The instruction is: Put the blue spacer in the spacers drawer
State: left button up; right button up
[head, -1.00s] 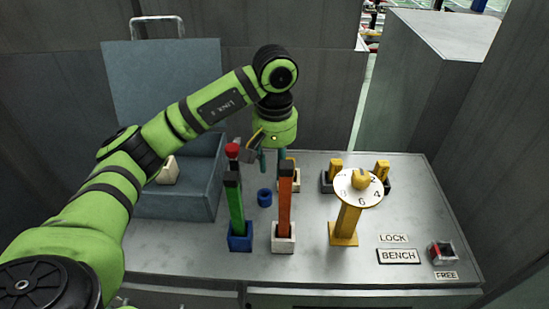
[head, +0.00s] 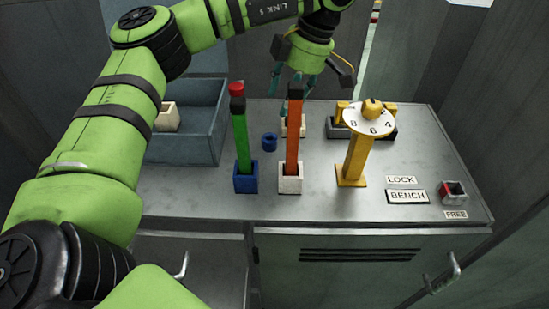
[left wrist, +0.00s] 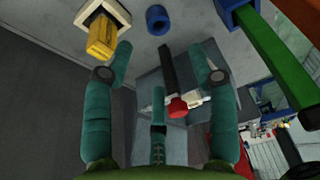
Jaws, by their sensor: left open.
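The blue spacer (head: 269,141) is a short blue ring standing on the grey bench top, between the green bar and the orange bar. It also shows at the top of the left wrist view (left wrist: 158,19), beyond my fingertips. My left gripper (head: 291,80) is open and empty above the back of the bench, apart from the spacer and partly behind the orange bar. In the left wrist view its teal fingers (left wrist: 160,52) are spread. The cabinet front (head: 365,265) under the bench shows handles; no spacers label is readable. My right gripper is out of view.
The green bar (head: 240,135) stands in a blue socket and the orange bar (head: 292,135) in a white one, close to the spacer. A yellow post with a number dial (head: 368,120) stands to the right. A blue-grey bin (head: 205,130) is at left.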

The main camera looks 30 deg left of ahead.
pick_arm(q)
jog(key=b, duration=0.1)
send_over(271, 135)
jog(key=d, duration=0.2)
jog(key=shift+n, duration=0.4)
notch_tip(271, 135, down, 6)
jog(key=shift+s+f, duration=0.1)
jog(key=shift+p+x, duration=0.65)
jog(key=shift+x, duration=2.15)
grip_shut()
